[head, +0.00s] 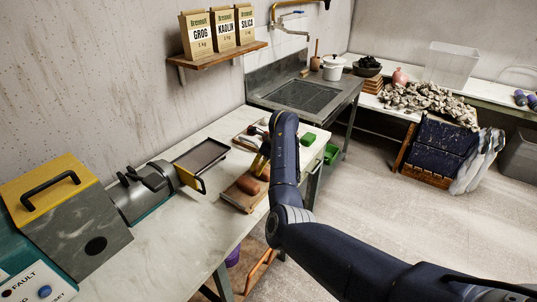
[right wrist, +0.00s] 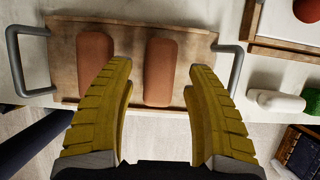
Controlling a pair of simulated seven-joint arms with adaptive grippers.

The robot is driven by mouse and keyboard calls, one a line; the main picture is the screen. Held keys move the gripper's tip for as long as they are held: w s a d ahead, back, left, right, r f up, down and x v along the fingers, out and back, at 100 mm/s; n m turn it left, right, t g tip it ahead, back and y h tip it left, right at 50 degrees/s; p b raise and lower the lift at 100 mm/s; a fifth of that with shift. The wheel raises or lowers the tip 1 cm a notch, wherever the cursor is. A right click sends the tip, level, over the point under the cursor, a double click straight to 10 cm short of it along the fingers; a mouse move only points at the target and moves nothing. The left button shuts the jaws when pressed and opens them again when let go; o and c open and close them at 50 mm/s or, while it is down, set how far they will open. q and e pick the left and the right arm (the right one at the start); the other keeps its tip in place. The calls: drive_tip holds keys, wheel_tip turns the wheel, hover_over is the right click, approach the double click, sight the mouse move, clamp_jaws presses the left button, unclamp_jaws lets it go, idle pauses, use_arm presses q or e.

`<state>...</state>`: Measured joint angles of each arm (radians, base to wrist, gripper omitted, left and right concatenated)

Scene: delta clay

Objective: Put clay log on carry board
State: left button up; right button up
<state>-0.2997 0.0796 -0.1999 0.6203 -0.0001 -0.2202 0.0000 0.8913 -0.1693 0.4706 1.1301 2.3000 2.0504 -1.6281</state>
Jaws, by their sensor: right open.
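The wooden carry board (right wrist: 225,40) has a grey metal handle at each end in the right wrist view. It also shows on the worktop in the head view (head: 236,196). Two reddish-brown clay logs lie side by side on it: a left log (right wrist: 95,60) and a right log (right wrist: 160,75). In the head view one log (head: 248,185) shows clearly. My right gripper (right wrist: 160,68) has yellow fingers spread wide, with the right log between and beneath them. The left finger overlaps part of the left log. I cannot tell whether the fingers touch either log. My left gripper is out of view.
A dark tray (head: 200,154) sits left of the board, beside the clay machine (head: 75,215). A green block (head: 308,139) lies to the right.

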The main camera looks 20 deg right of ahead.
drive_tip(key=v, duration=0.9)
drive_tip(key=s+d+f+n+h, duration=0.2)
drive_tip(key=s+d+f+h, duration=0.4)
drive_tip(key=d+f+h, duration=0.4)
drive_tip(key=s+d+f+n+h, duration=0.2)
drive_tip(key=s+d+f+h, duration=0.5)
drive_tip(key=d+f, duration=0.55)
drive_tip(key=s+a+f+n+t+y, duration=0.3)
drive_tip(key=s+a+f+n+y, duration=0.25)
drive_tip(key=f, duration=0.45)
drive_tip(key=s+a+f+n+t+y, duration=0.2)
drive_tip(key=s+a+f+n+t, duration=0.15)
drive_tip(key=a+f+n, duration=0.45)
drive_tip(key=s+a+f+n+t+y, duration=0.35)
drive_tip(key=s+a+f+n, duration=0.2)
drive_tip(key=f+n, duration=0.4)
drive_tip(key=s+a+f+n+g+y, duration=0.1)
drive_tip(key=s+a+f+g+y, duration=0.15)
drive_tip(key=s+f, duration=0.5)
drive_tip(key=s+a+f+n+g+y, duration=0.1)
drive_tip(key=s+f+g, duration=0.3)
drive_tip(key=s, duration=0.6)
drive_tip(key=s+f+n+g, duration=0.1)
drive_tip(key=s+f, duration=0.3)
drive_tip(key=s, duration=0.9)
drive_tip(key=s+f+n+g, duration=0.2)
drive_tip(key=s+f+g, duration=0.2)
drive_tip(key=s, duration=1)
drive_tip(key=shift+d+g, duration=0.35)
drive_tip(key=shift+d, duration=0.1)
